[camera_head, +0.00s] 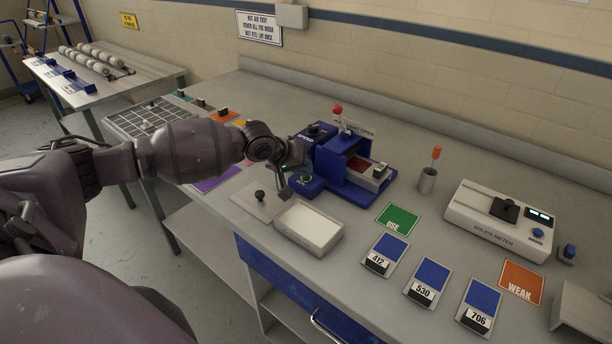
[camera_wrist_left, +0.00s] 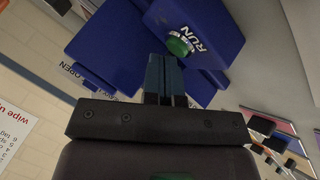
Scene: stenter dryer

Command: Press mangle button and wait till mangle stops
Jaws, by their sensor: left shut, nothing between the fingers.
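The blue mangle (camera_head: 345,160) stands on the grey bench, with a red-knobbed lever (camera_head: 338,110) upright on top beside a sign partly reading OPEN. Its green button (camera_head: 305,178) sits on a low blue block at the left front. In the left wrist view the green button (camera_wrist_left: 178,46) is beside the word RUN. My left gripper (camera_head: 284,192) is shut and empty, just left of the button block, fingers pointing down. In the left wrist view the shut fingers (camera_wrist_left: 165,62) end close to the button; I cannot tell whether they touch. My right gripper is out of view.
A white tray (camera_head: 308,228) and a plate with a black knob (camera_head: 258,197) lie in front of the mangle. A green USE card (camera_head: 398,219), several blue numbered cards, a cup (camera_head: 427,181) and a white meter (camera_head: 500,219) stand to the right.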

